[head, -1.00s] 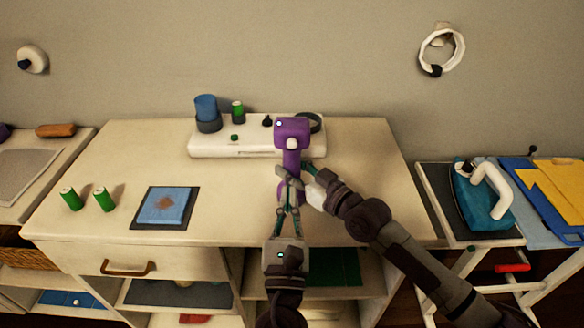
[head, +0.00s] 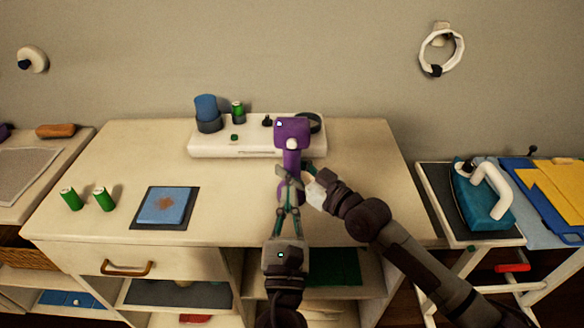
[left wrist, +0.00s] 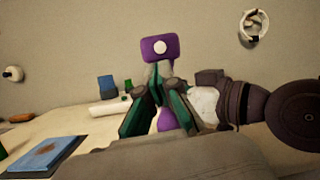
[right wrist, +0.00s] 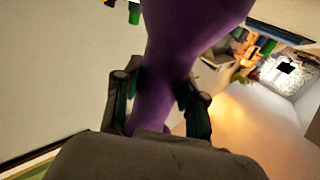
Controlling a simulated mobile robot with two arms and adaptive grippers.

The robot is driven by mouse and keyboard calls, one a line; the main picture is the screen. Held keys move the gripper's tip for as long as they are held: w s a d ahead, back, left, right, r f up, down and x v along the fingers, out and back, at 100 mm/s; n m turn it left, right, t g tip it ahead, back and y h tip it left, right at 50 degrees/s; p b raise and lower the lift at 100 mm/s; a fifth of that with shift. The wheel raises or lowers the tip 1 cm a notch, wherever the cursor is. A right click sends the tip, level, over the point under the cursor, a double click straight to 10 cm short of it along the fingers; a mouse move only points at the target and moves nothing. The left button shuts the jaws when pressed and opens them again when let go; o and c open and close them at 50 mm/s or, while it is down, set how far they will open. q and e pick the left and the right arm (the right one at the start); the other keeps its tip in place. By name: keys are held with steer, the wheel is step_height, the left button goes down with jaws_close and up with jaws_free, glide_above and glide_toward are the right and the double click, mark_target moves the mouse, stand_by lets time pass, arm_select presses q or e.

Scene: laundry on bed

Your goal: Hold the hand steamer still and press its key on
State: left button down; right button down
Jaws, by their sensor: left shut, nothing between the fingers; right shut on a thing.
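The purple hand steamer (head: 292,132) stands upright above the table's front part, its head on top with a round white key (head: 292,144) facing me. It also shows in the left wrist view (left wrist: 150,47), with the white key (left wrist: 160,47) near the top. My right gripper (head: 296,178) is shut on the steamer's handle; in the right wrist view its fingers clasp the purple handle (right wrist: 160,85). My left gripper (head: 287,182) is shut and empty, its fingertips just in front of the handle, below the key. Whether the fingertips touch the handle I cannot tell.
A white base unit (head: 220,146) with a blue tank (head: 207,108) stands at the back of the table (head: 110,160). A teal iron (head: 483,200) rests at the right.

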mark_target(305, 132)
arm_select(q)
steer(key=w+r+m+g+h, duration=0.3)
steer(key=w+m+h, duration=0.5)
steer(key=m+h, duration=0.3)
steer(key=shift+r+h, duration=0.35)
steer(key=shift+h, duration=0.85)
stand_by(1.1)
